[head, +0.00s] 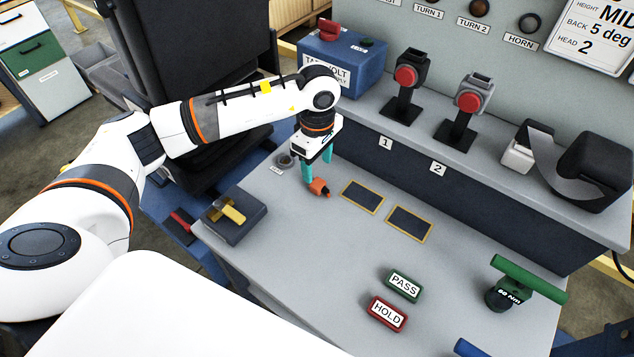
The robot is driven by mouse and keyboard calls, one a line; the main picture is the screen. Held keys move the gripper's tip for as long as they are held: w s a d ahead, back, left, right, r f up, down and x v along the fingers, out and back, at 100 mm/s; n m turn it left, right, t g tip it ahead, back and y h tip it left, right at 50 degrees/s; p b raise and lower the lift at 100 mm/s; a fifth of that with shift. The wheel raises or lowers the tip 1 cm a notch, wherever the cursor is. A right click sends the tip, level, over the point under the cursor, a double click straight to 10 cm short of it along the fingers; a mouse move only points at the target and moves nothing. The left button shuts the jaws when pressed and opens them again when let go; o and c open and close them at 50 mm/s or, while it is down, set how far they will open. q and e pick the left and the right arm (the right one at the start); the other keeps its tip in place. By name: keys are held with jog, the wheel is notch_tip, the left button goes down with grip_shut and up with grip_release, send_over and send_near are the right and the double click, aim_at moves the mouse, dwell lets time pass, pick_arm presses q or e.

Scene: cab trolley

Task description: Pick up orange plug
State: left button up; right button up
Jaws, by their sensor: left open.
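The orange plug (319,188) lies on the grey bench top, at the left of two yellow-framed dark rectangles. My left gripper (318,171) points down at it with teal fingers. The fingers are open, with their tips right at the plug's upper left side. I cannot tell whether they touch it or stand around it. My right gripper is not in the view.
A dark block with a yellow lever (231,212) stands at the left edge. PASS (404,285) and HOLD (387,313) blocks and a green-handled tool (526,282) are in front.

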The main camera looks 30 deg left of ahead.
aim_at(316, 181)
pick_arm(q)
jog(key=shift+s+f, duration=0.1)
jog(key=shift+f, duration=0.35)
notch_tip(316, 181, down, 4)
jog(key=shift+f+p, duration=0.15)
jog(key=shift+p, duration=0.5)
jog(key=shift+c, duration=0.4)
jog(key=c, duration=1.1)
notch_tip(316, 181, up, 10)
jog(key=b, duration=0.1)
